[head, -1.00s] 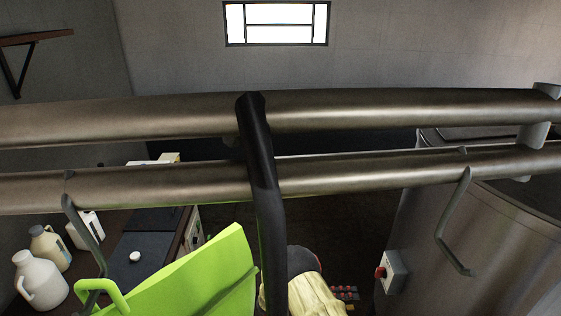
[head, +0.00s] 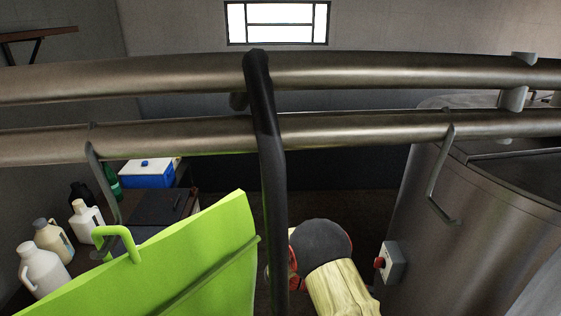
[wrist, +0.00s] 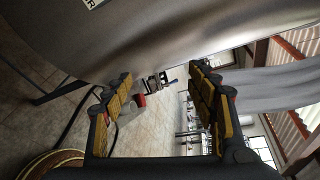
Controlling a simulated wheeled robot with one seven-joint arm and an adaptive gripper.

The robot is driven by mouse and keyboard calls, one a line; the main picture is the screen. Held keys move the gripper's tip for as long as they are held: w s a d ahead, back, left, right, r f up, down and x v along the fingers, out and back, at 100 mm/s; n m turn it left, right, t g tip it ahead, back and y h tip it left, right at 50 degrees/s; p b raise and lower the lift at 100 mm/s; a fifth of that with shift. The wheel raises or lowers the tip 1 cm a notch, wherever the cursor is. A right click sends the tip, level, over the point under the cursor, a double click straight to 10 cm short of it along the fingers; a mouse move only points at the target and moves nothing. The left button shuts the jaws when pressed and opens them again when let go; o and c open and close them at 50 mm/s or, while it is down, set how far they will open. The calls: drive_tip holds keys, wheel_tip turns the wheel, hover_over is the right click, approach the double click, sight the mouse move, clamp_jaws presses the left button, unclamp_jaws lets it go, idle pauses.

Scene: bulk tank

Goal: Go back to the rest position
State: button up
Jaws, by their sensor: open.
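My gripper (wrist: 158,95) shows in the wrist view with its two yellow-padded fingers spread apart. It is open and nothing is between the fingers. A large steel tank surface (wrist: 150,40) fills the upper part of that view, above the fingers. In the head view, part of my arm may be the yellowish and dark shape at the lower middle; the fingers cannot be seen there.
Two steel pipes (head: 400,70) cross the head view, with a black hose (head: 268,150) over them. A green board (head: 200,265) hangs in front. Jugs (head: 42,270) and a blue-white box (head: 147,173) stand at left. The steel tank (head: 480,210) with a switch box (head: 392,262) is at right.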

drive_tip(key=s+r+m+y+b, duration=0.7)
drive_tip(key=s+r+m+y, duration=0.3)
drive_tip(key=s+m, duration=0.4)
drive_tip(key=s+a+r+m+t+y+b, duration=0.1)
drive_tip(key=s+a+m+t+y+b, duration=0.1)
drive_tip(key=s+m, duration=0.4)
drive_tip(key=s+a+r+m+t+y+b, duration=0.2)
drive_tip(key=s+a+m+t+y+b, duration=0.1)
drive_tip(key=m, duration=0.6)
drive_tip(key=s+t+b, duration=0.1)
drive_tip(key=s+t, duration=0.1)
drive_tip(key=t, duration=0.1)
drive_tip(key=shift+s+a+r+m, duration=0.15)
drive_tip(key=shift+s+a+m, duration=0.2)
drive_tip(key=shift+m, duration=0.05)
drive_tip(key=shift+d, duration=0.1)
